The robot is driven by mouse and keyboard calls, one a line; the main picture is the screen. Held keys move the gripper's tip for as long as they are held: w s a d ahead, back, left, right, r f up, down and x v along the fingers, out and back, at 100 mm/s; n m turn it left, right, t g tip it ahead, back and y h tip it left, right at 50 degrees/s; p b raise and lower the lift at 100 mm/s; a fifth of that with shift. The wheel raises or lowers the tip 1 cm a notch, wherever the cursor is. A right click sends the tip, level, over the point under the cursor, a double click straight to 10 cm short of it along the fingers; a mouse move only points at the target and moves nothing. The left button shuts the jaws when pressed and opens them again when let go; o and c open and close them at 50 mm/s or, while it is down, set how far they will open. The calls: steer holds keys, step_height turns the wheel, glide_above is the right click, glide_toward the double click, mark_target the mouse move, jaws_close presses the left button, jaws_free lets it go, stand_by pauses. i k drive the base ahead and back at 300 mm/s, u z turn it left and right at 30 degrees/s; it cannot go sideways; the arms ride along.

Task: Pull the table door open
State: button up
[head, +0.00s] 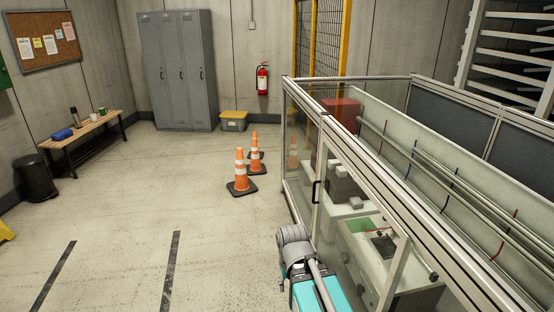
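The enclosed table has an aluminium frame with clear panels (298,150) and stands on the right. A black bar handle (316,191) sits upright on its left side, on what looks like the table door. The door looks flush with the frame, though the edges of its panel are hard to make out. My arm rises from the bottom centre, with a grey rounded joint and teal parts, left of and below the handle. No gripper fingers show, and nothing of mine visibly touches the handle.
Orange cones (241,173) stand on the floor left of the enclosure. Grey lockers (178,70), a yellow-lidded bin (233,121) and a fire extinguisher (262,79) line the back wall. A bench (87,137) is at the left. The floor between is clear.

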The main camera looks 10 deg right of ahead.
mark_target(404, 240)
steer(key=z, duration=0.05)
steer(key=i, duration=0.9)
steer(key=z, duration=0.05)
